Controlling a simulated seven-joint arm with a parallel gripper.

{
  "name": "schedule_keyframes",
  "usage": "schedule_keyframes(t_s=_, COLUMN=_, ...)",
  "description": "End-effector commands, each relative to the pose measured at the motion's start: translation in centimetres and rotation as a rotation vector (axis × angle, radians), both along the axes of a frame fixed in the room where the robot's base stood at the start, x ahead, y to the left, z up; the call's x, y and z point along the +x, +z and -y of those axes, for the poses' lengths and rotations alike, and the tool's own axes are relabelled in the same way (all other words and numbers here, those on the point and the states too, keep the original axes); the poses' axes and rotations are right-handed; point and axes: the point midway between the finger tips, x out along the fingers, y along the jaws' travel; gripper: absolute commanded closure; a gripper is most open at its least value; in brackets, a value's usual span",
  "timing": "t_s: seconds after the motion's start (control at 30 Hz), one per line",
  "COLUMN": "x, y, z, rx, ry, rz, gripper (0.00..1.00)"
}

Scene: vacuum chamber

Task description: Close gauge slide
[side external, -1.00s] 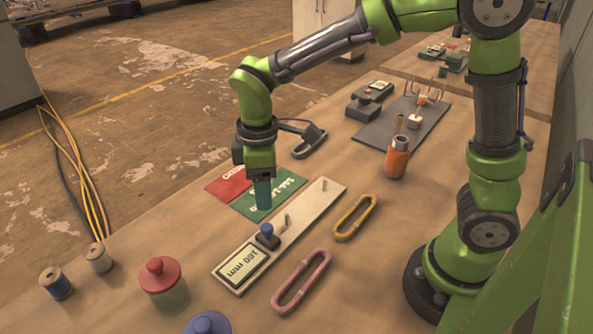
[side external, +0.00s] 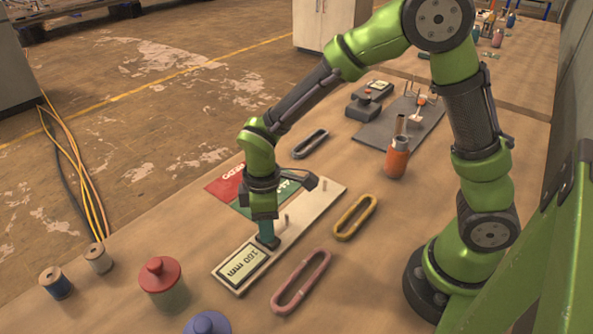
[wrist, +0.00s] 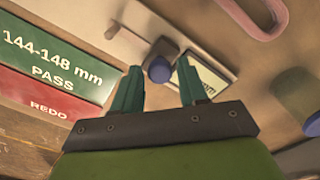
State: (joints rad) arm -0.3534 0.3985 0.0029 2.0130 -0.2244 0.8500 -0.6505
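The gauge is a long pale board (side external: 316,207) lying on the bench, with a mm display plate (side external: 241,264) at its near end. In the wrist view its slide (wrist: 163,48) carries a round blue knob (wrist: 159,70). My gripper (side external: 267,243) points down over the slide, and its teal fingers hide the knob in the side view. In the wrist view my gripper (wrist: 159,65) is open, with the knob showing between the two fingertips. I cannot tell whether the fingers touch it. A small upright peg (side external: 287,220) stands farther along the board.
A green "144-148 mm PASS" mat (wrist: 45,55) and red "REDO" mat (wrist: 40,100) lie beside the gauge. A pink loop (side external: 302,281) and yellow loop (side external: 355,218) lie on the other side. A red-lidded jar (side external: 160,280) and spools (side external: 56,283) stand near the front.

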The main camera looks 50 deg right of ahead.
Motion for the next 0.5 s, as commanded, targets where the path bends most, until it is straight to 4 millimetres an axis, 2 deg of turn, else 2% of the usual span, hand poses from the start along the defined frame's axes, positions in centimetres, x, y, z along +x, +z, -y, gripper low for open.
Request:
schedule_keyframes(t_s=0.03, x=0.0, y=0.02, z=0.0, rx=0.0, ry=0.0, rz=0.0, gripper=0.66)
schedule_keyframes(t_s=0.27, x=0.0, y=0.04, z=0.0, rx=0.0, ry=0.0, rz=0.0, gripper=1.0)
schedule_keyframes(t_s=0.5, x=0.02, y=0.06, z=0.19, rx=0.0, ry=-0.002, rz=0.0, gripper=1.0)
